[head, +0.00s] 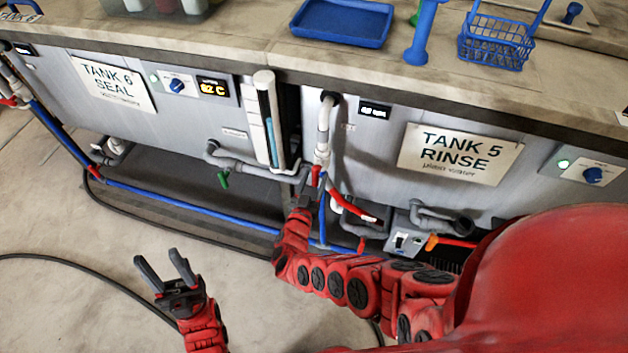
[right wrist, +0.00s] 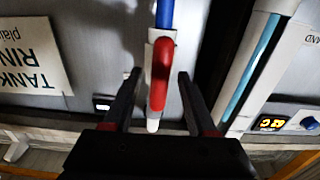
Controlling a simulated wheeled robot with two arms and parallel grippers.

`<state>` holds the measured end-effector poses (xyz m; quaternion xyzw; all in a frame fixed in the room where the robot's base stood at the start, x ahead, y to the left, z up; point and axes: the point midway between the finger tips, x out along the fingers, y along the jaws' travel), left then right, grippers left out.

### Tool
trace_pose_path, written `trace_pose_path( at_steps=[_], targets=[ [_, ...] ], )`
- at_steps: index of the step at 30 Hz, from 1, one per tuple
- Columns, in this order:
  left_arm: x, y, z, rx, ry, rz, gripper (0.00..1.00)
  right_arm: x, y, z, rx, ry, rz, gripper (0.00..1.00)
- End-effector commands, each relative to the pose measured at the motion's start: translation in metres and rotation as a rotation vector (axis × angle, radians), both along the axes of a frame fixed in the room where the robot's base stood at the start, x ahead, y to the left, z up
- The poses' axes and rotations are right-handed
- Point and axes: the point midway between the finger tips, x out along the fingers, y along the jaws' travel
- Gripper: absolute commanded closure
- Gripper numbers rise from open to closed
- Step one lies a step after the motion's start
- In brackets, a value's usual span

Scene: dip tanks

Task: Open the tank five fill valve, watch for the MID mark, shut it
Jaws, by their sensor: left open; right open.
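The tank five front with its "TANK 5 RINSE" sign (head: 460,153) is at the right in the head view. A white and blue pipe (head: 323,140) runs down left of it and carries a small red valve handle (head: 316,176). My right gripper (head: 300,196) is low at this pipe, partly hidden. In the right wrist view its open fingers stand either side of the red handle (right wrist: 161,70), not closed on it. A white level gauge with blue liquid (head: 268,120) stands left of the pipe; its marks are unreadable. My left gripper (head: 165,270) is open and empty above the floor.
Tank 6 (head: 113,83) is at the left, with a green-handled valve (head: 223,179) below. A blue tray (head: 341,22) and blue basket (head: 495,45) stand on the bench top. A black hose (head: 85,268) crosses the open floor.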

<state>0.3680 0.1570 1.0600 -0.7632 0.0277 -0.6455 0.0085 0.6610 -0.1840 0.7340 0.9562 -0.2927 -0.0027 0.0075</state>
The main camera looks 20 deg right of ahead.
Motion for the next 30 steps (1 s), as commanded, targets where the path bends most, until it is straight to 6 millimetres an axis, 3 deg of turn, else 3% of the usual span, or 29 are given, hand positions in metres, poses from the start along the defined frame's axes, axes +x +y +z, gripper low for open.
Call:
trace_pose_path(
  at_steps=[8,21,30],
  targets=[
    [0.000,0.000,0.014,0.000,0.000,0.000,0.50,-0.028,0.019,0.003,0.003,0.003,0.001,0.43],
    [0.000,0.000,0.024,0.000,0.000,0.000,0.50,-0.120,0.081,-0.001,0.003,0.003,0.001,0.43],
    [0.000,0.000,0.022,0.000,0.000,0.000,0.50,-0.144,0.097,-0.001,0.001,0.003,0.001,0.43]
  ],
)
